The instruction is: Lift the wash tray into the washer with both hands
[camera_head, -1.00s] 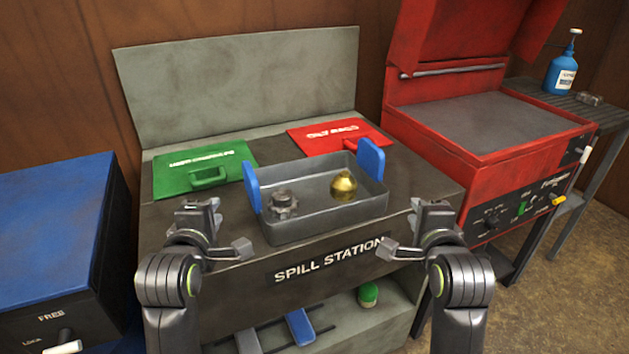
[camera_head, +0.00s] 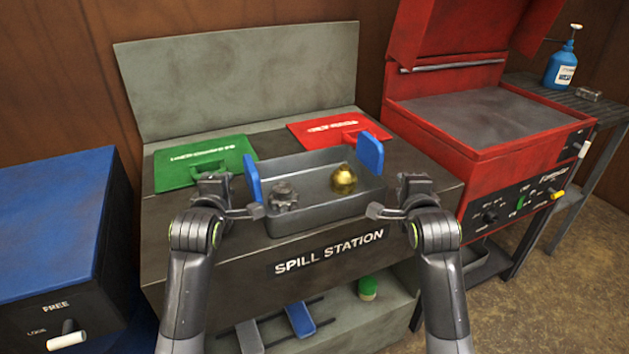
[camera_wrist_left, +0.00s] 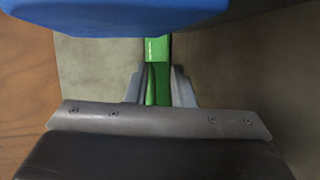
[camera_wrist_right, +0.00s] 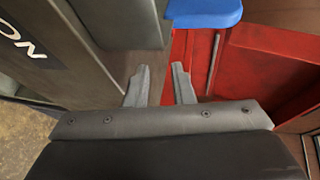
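The grey wash tray (camera_head: 325,208) sits on the dark spill station bench and holds a grey gear (camera_head: 284,197) and a brass part (camera_head: 344,180). Its left blue handle (camera_head: 252,178) and right blue handle (camera_head: 370,153) stand up at its ends; blue edges show in the left wrist view (camera_wrist_left: 115,15) and right wrist view (camera_wrist_right: 205,12). My left gripper (camera_head: 236,198) is open and empty beside the left end. My right gripper (camera_head: 395,198) is open and empty beside the right end. The red washer (camera_head: 480,165) stands at right with its lid (camera_head: 460,35) raised.
Green (camera_head: 205,165) and red (camera_head: 338,129) panels with handles lie behind the tray. A blue cabinet (camera_head: 55,220) stands at left. A blue bottle (camera_head: 561,68) stands on a grey side shelf (camera_head: 530,88). The washer's top surface is clear.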

